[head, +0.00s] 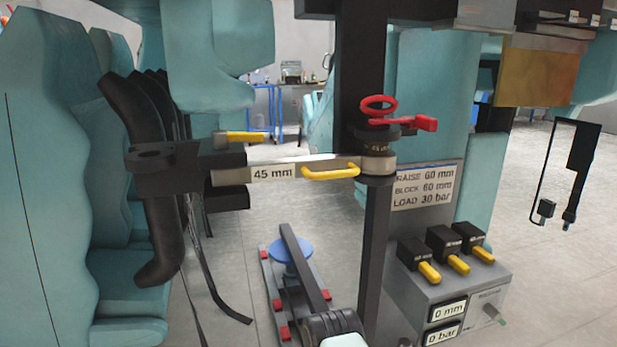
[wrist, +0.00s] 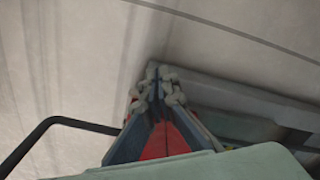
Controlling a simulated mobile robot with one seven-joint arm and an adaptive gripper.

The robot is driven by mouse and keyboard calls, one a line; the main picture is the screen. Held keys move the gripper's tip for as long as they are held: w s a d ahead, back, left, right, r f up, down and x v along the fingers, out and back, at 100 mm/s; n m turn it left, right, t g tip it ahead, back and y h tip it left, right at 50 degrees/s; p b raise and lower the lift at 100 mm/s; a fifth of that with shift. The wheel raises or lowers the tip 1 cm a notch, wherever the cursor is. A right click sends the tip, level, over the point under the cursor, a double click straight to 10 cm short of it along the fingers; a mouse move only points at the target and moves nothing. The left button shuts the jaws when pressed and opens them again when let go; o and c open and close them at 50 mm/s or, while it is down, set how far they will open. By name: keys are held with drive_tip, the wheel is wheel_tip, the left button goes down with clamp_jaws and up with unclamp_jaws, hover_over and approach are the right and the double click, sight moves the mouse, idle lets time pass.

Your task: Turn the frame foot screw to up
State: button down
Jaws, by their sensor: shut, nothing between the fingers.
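My gripper (wrist: 160,75) shows in the wrist view with its fingers together and nothing between them. It points toward a pale floor or wall surface, beside a grey beam (wrist: 250,100). I cannot make out the gripper in the head view. No part is clearly labelled as the frame foot screw, so I cannot tell which it is. A black post (head: 360,70) carries a red ring handle (head: 378,101) and a red lever (head: 420,123). Low behind it, a blue disc (head: 291,249) sits at a rail base with red blocks (head: 284,333).
A bar marked "45 mm" (head: 273,173) with a yellow handle (head: 330,173) spans left from the post. A control box (head: 425,291) with several yellow-tipped levers stands right; its displays read 0 mm and 0 bar. Teal seats (head: 50,180) fill the left. A black bent rod (wrist: 50,125) lies beside my gripper.

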drive_tip(key=shift+w+d, duration=0.1)
drive_tip(key=shift+d, duration=0.1)
idle(0.5)
drive_tip(key=shift+s+d, duration=0.15)
drive_tip(key=shift+s, duration=0.05)
drive_tip(key=shift+s+d, duration=0.45)
drive_tip(key=shift+s, duration=0.05)
drive_tip(key=shift+s+d, duration=0.1)
drive_tip(key=shift+d, duration=0.3)
drive_tip(key=shift+s, duration=0.15)
wheel_tip(320, 180, up, 6)
drive_tip(key=p, duration=0.4)
drive_tip(key=shift+a, duration=0.4)
